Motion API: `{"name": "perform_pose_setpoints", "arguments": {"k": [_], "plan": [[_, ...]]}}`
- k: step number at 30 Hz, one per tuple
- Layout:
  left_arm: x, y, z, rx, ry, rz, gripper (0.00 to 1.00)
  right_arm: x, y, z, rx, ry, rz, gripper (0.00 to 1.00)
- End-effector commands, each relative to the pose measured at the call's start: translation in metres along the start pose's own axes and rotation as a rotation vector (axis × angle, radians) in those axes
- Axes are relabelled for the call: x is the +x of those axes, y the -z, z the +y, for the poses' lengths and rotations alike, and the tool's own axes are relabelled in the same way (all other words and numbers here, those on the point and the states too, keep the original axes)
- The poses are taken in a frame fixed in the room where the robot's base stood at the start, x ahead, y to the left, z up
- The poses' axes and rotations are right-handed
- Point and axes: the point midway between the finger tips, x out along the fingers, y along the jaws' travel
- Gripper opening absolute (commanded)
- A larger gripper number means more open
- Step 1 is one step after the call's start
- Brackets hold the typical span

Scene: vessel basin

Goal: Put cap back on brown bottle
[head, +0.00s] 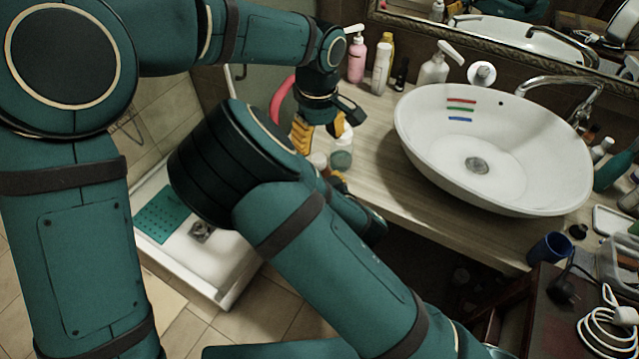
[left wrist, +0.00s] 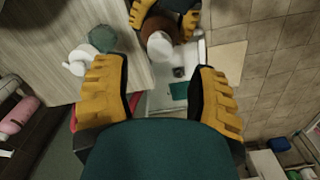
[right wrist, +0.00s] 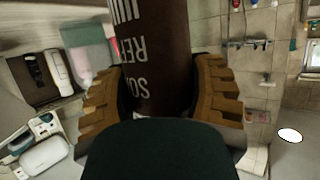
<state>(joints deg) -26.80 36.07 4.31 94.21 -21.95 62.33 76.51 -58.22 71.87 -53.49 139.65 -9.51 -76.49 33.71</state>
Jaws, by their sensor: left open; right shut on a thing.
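The brown bottle (right wrist: 155,50), dark with white lettering, is held between the fingers of my right gripper (right wrist: 158,88). In the head view the right gripper is mostly hidden behind my arm. My left gripper (head: 318,132) is open, above and near the bottle, with nothing seen between its fingers (left wrist: 165,85). I cannot make out the cap for certain.
A green jar (head: 341,160) and a white bottle (left wrist: 80,61) stand close to the grippers at the counter's left end. A pink pump bottle (head: 356,60) and other bottles stand behind. The white basin (head: 420,150) fills the counter's middle. A blue cup (head: 548,249) is at right.

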Motion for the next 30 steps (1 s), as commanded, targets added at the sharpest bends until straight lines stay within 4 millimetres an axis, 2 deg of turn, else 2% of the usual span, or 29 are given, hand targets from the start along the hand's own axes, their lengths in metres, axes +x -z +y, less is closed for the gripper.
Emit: {"name": "perform_pose_setpoints", "arguments": {"k": [6,12,25,30], "plan": [[0.035,-0.001,-0.001,0.001,0.004,-0.002,0.58,0.000,0.000,0.000,0.000,0.000,0.001,0.00],[0.055,0.000,0.000,0.001,0.001,-0.001,0.58,0.000,0.000,0.000,0.000,0.000,0.001,0.00],[0.061,0.000,0.000,0.001,0.000,0.000,0.57,0.000,0.000,0.000,0.000,0.000,0.001,0.00],[0.061,0.000,0.000,0.001,0.000,0.000,0.00,0.000,0.000,0.000,0.000,0.000,0.001,0.00]]}}
